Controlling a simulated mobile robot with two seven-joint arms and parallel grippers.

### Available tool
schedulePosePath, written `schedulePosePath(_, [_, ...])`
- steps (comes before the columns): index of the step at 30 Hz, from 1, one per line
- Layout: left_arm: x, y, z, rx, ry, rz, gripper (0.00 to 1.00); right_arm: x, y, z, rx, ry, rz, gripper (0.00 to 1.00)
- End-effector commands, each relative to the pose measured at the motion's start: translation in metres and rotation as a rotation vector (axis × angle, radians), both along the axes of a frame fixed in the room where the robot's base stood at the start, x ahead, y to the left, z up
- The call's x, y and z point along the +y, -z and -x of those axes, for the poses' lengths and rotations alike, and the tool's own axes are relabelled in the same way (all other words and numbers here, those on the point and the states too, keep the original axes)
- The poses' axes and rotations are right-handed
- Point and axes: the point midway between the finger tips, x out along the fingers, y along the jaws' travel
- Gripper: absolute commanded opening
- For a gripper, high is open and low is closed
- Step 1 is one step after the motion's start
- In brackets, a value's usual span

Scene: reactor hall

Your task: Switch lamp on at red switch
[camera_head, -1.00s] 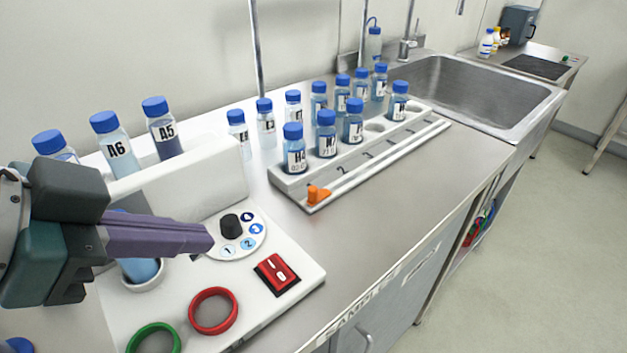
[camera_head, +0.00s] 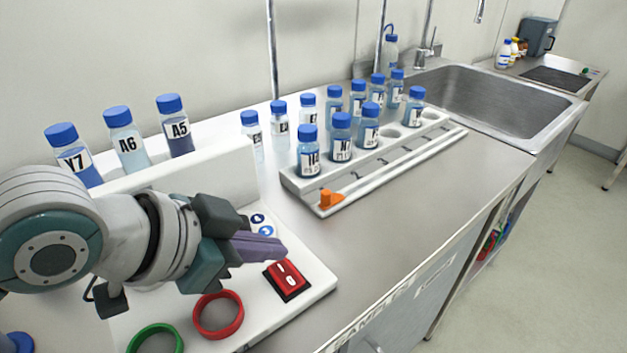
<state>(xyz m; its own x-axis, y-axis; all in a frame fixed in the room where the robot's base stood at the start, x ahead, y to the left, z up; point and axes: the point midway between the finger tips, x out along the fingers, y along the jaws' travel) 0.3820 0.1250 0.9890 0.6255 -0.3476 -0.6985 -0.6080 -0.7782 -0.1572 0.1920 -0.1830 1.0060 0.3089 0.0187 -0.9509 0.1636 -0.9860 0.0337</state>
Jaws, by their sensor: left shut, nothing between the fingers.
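The red switch (camera_head: 287,280) sits on the white panel (camera_head: 318,283) near its right edge. It is a red rocker on a black base with white marks. My left gripper (camera_head: 284,252) is shut and empty, with its purple fingers pointing right. In the picture its fingertips lie just above the switch's far edge; I cannot tell whether they touch it. The gripper hides most of the dial, leaving a few blue numbered marks (camera_head: 258,219) in view. No lamp can be made out. My right gripper is not in view.
A red ring (camera_head: 218,333) and a green ring (camera_head: 155,339) lie on the panel near the switch. Labelled blue-capped bottles (camera_head: 126,138) stand behind. A white rack (camera_head: 393,156) with bottles and an orange clip stands right of the panel, before the sink (camera_head: 490,95). Bare steel lies between.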

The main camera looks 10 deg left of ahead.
Motion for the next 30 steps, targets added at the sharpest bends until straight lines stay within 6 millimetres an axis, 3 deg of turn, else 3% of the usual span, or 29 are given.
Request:
schedulePosePath(6, [0.003,0.021,-0.001,0.001,0.000,-0.001,0.00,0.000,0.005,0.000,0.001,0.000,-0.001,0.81])
schedulePosePath(30, [0.005,0.028,-0.003,0.002,0.000,0.001,0.00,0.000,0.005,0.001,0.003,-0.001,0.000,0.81])
